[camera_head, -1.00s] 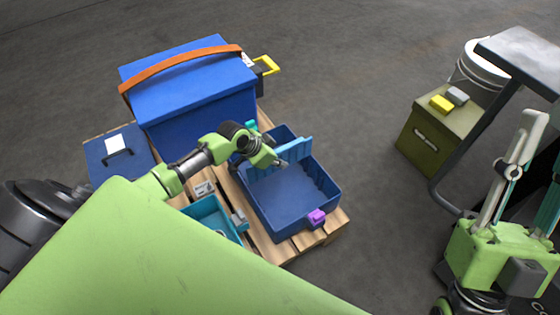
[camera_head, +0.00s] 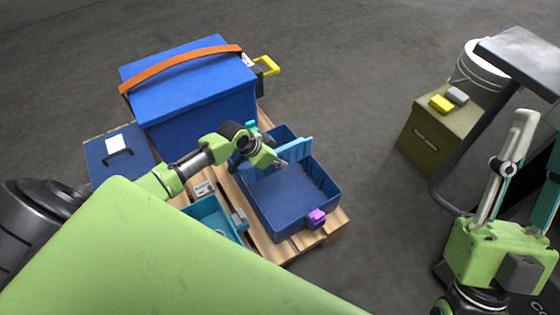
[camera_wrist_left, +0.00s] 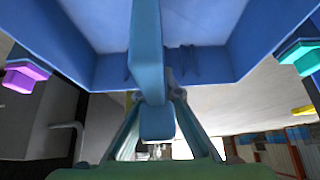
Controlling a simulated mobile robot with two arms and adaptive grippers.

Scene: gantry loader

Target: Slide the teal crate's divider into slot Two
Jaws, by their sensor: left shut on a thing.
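A blue open crate (camera_head: 283,232) sits on the pallet, with ribbed slots along its inner walls. It has a teal clip (camera_head: 251,126) at its far end and a purple clip (camera_head: 316,217) at its near end. A lighter blue divider (camera_head: 294,153) stands upright across its far part. My left gripper (camera_head: 281,163) is shut on the divider; the left wrist view shows the divider (camera_wrist_left: 147,50) between the fingers. I cannot tell which slot it lines up with or how deep it sits. My right gripper (camera_head: 540,130) is at the right edge, empty, fingers apart.
A large blue box (camera_head: 190,95) with an orange strap stands behind the crate. A small teal bin (camera_head: 212,213) sits at the crate's left. An olive box (camera_head: 435,140), a white bucket (camera_head: 480,70) and a grey table (camera_head: 525,55) stand at the right. Floor between is clear.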

